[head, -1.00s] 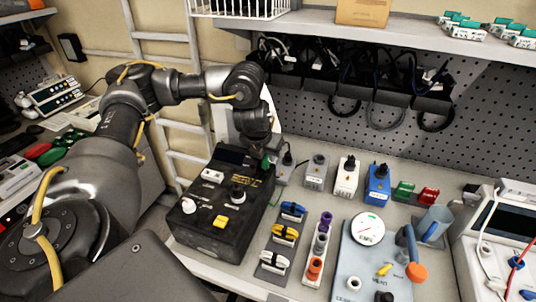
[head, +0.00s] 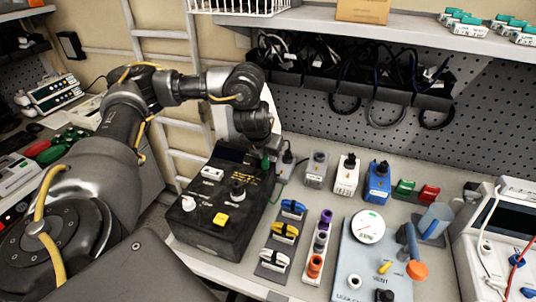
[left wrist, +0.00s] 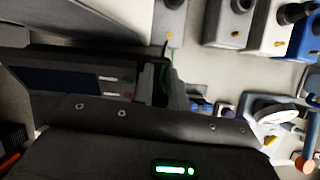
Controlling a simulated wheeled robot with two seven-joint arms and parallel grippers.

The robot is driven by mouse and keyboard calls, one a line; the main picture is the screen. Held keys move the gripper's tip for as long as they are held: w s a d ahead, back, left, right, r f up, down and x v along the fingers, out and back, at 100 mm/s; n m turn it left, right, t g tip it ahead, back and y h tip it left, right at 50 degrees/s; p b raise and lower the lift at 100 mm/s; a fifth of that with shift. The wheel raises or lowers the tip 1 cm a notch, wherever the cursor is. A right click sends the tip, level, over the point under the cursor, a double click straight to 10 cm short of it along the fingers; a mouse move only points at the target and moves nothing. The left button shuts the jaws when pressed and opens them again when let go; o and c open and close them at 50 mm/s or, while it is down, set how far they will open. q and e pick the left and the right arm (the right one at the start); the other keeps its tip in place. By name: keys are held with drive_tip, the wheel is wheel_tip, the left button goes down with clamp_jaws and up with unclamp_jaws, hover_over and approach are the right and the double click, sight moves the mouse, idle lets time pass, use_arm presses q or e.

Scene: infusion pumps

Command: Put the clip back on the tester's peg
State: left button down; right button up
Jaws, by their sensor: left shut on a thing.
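The tester, a black box (head: 212,232) with white, black and yellow controls, stands at the left of the bench. It also shows in the left wrist view with its dark screen (left wrist: 65,80). My left gripper (head: 267,158) points down at the tester's far right corner. It is shut on a small green clip (head: 265,164), mostly hidden by the fingers. In the left wrist view the dark fingers (left wrist: 166,88) stand close together beside the tester's panel, with a thin green strip by them. I cannot make out the peg or whether the clip touches it. My right gripper is not in view.
Grey, white and blue adapter boxes (head: 346,176) stand in a row to the right. Blue, yellow and white clips on a rack (head: 284,234) and a strip with coloured knobs (head: 318,245) lie near the tester. A blue-grey panel with a gauge (head: 368,227) is further right.

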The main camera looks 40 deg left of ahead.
use_arm(q)
drive_tip(key=c, duration=1.3)
unclamp_jaws()
drive_tip(key=shift+d, duration=0.1)
drive_tip(key=shift+c, duration=0.4)
drive_tip(key=shift+o, duration=0.9)
drive_tip(key=shift+c, duration=0.4)
drive_tip(key=shift+r, duration=0.1)
